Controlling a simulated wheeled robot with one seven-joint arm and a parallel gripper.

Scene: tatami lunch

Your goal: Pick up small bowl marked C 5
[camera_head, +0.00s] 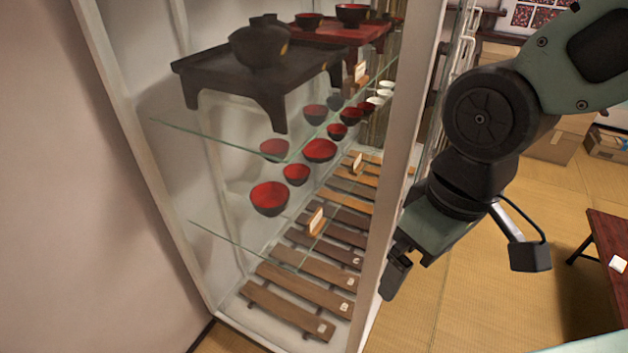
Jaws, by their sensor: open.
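Several small dark bowls with red insides stand in rows on the glass shelf of a cabinet. The nearest is a larger bowl (269,198), with a smaller bowl (296,175) behind it, then another wide bowl (319,151) and a small one (337,131). I cannot read a C 5 mark on any bowl, so I cannot tell which one it is. My gripper (394,278) points down outside the cabinet, right of its white front post (388,190). It is open and empty, apart from all bowls; the fingers are seen mostly edge-on.
A black footed tray (205,68) with a lidded bowl (259,48) stands on the upper shelf. Wooden boards (287,312) with small tags lie on the cabinet's bottom. A low red table (610,240) is at right. The tatami floor (490,300) between is clear.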

